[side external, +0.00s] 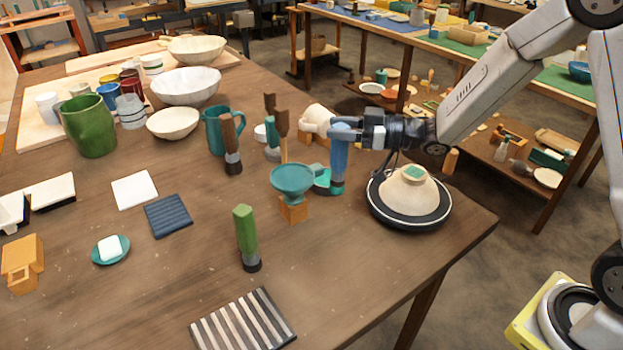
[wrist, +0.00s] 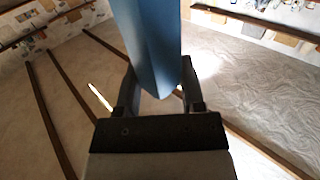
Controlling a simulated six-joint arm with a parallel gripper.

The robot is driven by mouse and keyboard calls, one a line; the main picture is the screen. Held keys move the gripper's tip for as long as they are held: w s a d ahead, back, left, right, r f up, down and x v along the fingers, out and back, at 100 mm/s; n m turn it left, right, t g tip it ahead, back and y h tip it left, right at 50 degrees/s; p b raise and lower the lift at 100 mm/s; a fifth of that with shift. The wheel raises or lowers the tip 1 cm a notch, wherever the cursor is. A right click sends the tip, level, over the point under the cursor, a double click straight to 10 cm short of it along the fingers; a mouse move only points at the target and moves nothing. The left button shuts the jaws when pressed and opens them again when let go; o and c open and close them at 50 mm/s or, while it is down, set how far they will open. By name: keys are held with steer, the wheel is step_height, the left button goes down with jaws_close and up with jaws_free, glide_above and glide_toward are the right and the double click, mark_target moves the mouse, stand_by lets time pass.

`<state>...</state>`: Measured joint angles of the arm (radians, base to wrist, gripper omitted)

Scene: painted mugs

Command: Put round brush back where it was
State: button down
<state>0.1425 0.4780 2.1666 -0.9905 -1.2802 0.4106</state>
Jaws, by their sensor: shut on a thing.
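In the wrist view the blue handle (wrist: 150,40) stands between the two fingers (wrist: 158,78). The brush's lower end is beside a teal piece (side external: 322,181); I cannot tell whether they touch or whether the end rests on the table.
A teal bowl on an orange block (side external: 293,208) stands just left. Several other brushes stand nearby, including a green one (side external: 246,232) and a brown one (side external: 230,145). A cream dome on a turntable (side external: 408,215) is at the right. The front right table is clear.

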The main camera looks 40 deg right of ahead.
mark_target(338, 163)
steer(key=shift+a+f, duration=0.1)
steer(key=shift+f, duration=2.2)
steer(key=shift+f, duration=1.9)
steer(key=shift+c, duration=1)
jaws_free()
steer(key=v, duration=1.2)
steer(key=shift+r, duration=0.2)
